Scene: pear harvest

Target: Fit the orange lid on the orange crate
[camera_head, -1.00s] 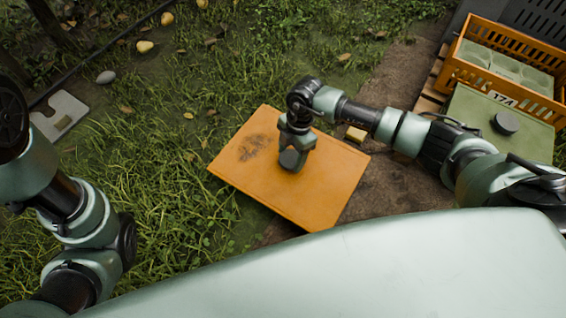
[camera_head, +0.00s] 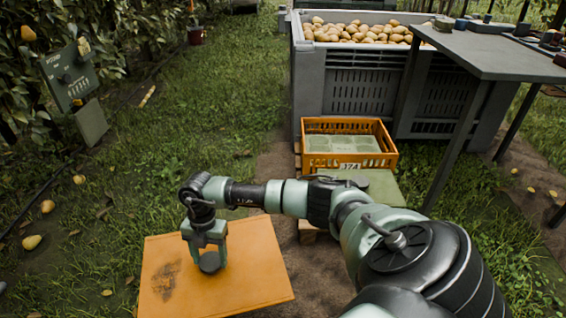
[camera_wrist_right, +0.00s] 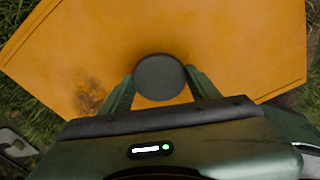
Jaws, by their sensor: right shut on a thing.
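The orange lid (camera_head: 250,275) is a flat panel with a dark smudge and a round dark knob (camera_head: 211,262), at the bottom left of the head view. My right gripper (camera_head: 208,247) is shut on the knob from above; in the right wrist view its fingers sit on both sides of the knob (camera_wrist_right: 160,78). The lid lies over grass and the dirt strip; its height above the ground cannot be judged. The orange crate (camera_head: 320,161), labelled 174, stands open farther back and right of the lid, with pale green trays inside. My left gripper is not in view.
A green panel (camera_head: 381,187) lies just in front of the crate. A large grey bin (camera_head: 310,90) full of pears stands behind it, with a grey table (camera_head: 490,55) at right.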

